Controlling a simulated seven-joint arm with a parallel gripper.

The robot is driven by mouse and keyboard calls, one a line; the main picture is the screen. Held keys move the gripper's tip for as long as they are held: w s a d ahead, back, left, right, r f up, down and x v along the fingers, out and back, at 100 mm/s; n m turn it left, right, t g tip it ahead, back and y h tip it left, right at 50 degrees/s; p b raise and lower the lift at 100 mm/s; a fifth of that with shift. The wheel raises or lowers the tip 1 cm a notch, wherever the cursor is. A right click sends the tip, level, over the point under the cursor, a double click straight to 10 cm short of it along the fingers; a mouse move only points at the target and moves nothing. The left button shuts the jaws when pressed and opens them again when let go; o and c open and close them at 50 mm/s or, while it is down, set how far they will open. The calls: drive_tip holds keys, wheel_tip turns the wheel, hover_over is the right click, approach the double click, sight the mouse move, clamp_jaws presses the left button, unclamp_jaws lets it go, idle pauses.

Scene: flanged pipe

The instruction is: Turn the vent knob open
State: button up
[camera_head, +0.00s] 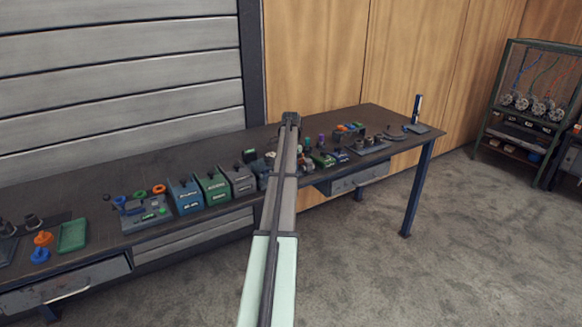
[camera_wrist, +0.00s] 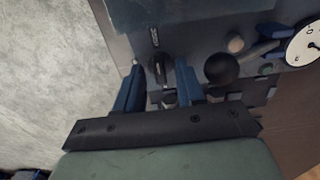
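In the wrist view my gripper (camera_wrist: 159,76) is open, with two blue fingers set apart. A small dark knob (camera_wrist: 157,66) shows between the fingertips, on a blue-grey panel (camera_wrist: 190,42). A small label, too blurred to read, is above this knob, so I cannot tell for sure that it is the vent knob. Neither finger clearly touches it. In the head view my arm reaches over the workbench (camera_head: 110,172) and hides the gripper and most of the panel.
Right of the fingers are a black ball (camera_wrist: 222,69), a beige knob (camera_wrist: 236,43), a blue lever (camera_wrist: 272,31) and a white dial (camera_wrist: 305,43). Several blue, green and grey boxes (camera_head: 213,186) stand left of my arm. Floor lies beyond the panel's left edge.

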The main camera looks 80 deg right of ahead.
drive_tip(key=shift+f, duration=0.1)
drive_tip(key=shift+c, duration=0.4)
clamp_jaws()
drive_tip(key=n, duration=0.4)
drive_tip(key=shift+n, duration=0.4)
drive_tip(key=n, duration=0.4)
drive_tip(key=shift+n, duration=0.3)
drive_tip(key=n, duration=0.4)
drive_tip(key=shift+n, duration=2.3)
